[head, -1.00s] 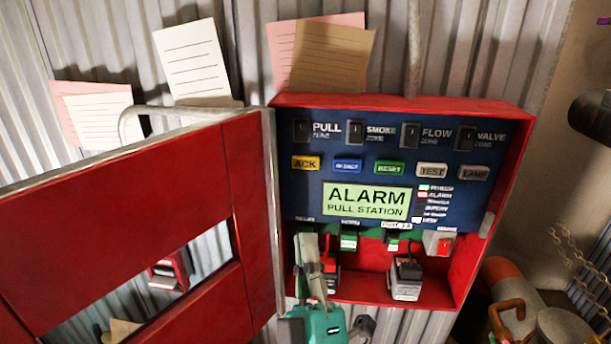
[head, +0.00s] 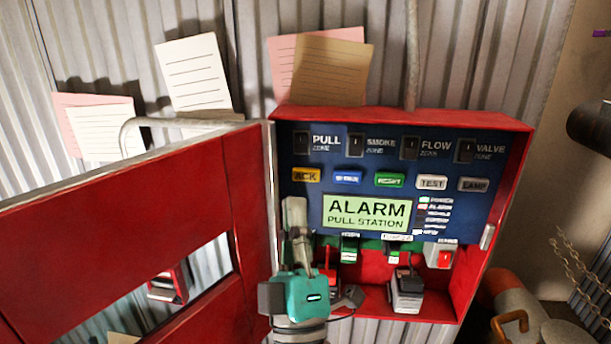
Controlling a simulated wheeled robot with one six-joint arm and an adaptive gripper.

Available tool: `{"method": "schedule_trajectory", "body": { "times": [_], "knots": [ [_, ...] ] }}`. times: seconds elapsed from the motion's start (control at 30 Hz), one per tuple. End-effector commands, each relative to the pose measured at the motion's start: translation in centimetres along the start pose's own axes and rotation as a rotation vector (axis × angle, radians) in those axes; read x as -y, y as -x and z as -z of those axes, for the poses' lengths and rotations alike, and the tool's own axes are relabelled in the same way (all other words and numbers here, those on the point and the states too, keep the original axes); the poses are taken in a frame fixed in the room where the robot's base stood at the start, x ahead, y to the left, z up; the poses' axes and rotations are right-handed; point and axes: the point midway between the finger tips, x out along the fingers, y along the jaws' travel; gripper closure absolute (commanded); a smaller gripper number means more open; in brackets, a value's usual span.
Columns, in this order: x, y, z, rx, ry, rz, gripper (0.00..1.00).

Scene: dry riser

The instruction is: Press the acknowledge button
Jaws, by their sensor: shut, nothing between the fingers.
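The acknowledge button, a yellow key marked ACK (head: 306,175), is at the left end of the button row on the blue panel (head: 400,155) inside the open red alarm cabinet (head: 400,118). My gripper (head: 295,203) is shut and empty, with its fingers pointing up. In the picture its tips are just below the ACK button, with a small gap between them. How far they are from the panel in depth cannot be told. The fingers cover part of the panel's lower left.
The cabinet's red door (head: 120,225) stands open on the left, its edge close to my gripper. Blue (head: 347,178), green (head: 390,180), TEST (head: 432,182) and LAMP (head: 473,185) buttons sit to the right. Batteries (head: 406,290) stand on the cabinet floor.

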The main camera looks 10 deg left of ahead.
Motion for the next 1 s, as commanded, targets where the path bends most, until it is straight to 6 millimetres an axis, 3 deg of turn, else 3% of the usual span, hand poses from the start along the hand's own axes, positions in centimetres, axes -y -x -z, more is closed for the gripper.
{"method": "schedule_trajectory", "body": {
  "times": [0.5, 1.0],
  "knots": [
    [3.0, -4.1, -3.0, 0.001, 0.001, -0.001, 1.00],
    [3.4, -4.7, -3.5, 0.001, 0.000, 0.000, 1.00]
  ]
}}
